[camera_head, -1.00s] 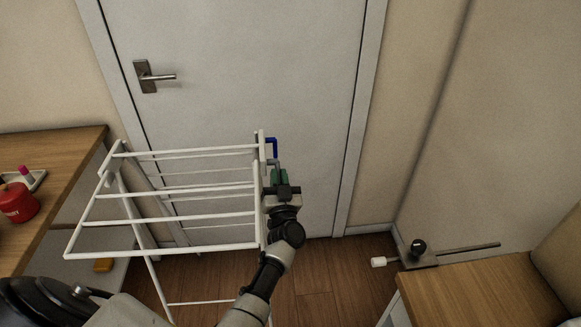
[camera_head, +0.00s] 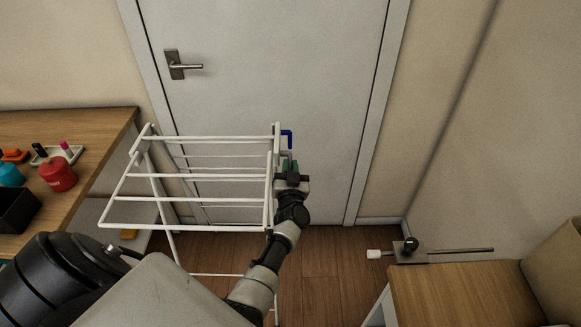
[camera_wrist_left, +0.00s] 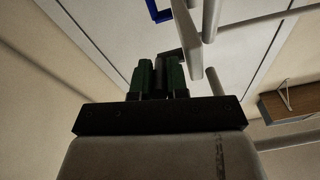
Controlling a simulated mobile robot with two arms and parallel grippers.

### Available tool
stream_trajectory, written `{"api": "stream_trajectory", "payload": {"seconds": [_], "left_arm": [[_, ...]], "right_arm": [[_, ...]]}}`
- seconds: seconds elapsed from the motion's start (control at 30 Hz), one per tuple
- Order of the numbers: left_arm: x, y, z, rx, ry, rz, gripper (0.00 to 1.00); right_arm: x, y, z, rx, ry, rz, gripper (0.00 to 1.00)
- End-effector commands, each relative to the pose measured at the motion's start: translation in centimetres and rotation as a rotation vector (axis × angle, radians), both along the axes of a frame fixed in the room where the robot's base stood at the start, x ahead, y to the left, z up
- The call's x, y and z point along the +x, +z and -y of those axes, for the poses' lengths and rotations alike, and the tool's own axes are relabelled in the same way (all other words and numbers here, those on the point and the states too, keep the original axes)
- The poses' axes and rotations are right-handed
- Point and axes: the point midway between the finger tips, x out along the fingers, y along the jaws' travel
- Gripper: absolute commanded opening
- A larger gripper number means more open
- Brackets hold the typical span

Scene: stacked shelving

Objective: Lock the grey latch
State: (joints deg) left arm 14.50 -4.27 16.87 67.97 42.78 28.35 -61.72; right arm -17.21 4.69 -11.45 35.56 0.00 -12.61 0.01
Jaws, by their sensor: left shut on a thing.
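The grey latch (camera_head: 286,154) is a small dark piece at the right end of the white drying rack (camera_head: 190,226), just below a blue latch (camera_head: 287,139). My left gripper (camera_head: 290,167) has green fingertips and is shut on the grey latch. In the left wrist view, the grey latch (camera_wrist_left: 171,53) shows as a bent dark piece rising between the fingers (camera_wrist_left: 160,78) beside a white rack bar. The blue latch (camera_wrist_left: 159,12) stands apart above it. The fingers partly hide the grey latch. My right gripper is not in view.
A grey door (camera_head: 270,60) with a handle (camera_head: 184,66) stands behind the rack. A wooden counter (camera_head: 95,125) with a red pot (camera_head: 58,174) is at the left. A wooden cabinet (camera_head: 460,295) is at the right. Floor between is clear.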

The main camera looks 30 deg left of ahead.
Motion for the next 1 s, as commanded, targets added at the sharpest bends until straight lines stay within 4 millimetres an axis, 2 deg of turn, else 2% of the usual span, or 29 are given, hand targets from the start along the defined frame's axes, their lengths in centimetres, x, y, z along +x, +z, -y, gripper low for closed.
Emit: {"api": "stream_trajectory", "payload": {"seconds": [0.03, 0.1, 0.47, 0.73, 1.0], "left_arm": [[0.0, -0.1, 0.1, -0.003, -0.003, -0.002, 0.16], [0.0, -0.1, 0.1, -0.002, -0.001, -0.003, 0.25], [-0.5, -0.1, 0.4, -0.002, -0.001, -0.003, 0.25], [-4.5, -0.6, 3.3, -0.003, -0.003, -0.006, 0.25], [-7.9, -1.5, 5.8, -0.004, -0.002, -0.004, 0.25]], "right_arm": [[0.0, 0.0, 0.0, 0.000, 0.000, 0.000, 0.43], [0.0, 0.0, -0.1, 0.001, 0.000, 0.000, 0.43], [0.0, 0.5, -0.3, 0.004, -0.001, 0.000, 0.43], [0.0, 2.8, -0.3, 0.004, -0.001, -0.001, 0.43], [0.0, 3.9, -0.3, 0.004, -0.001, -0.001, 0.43]]}}
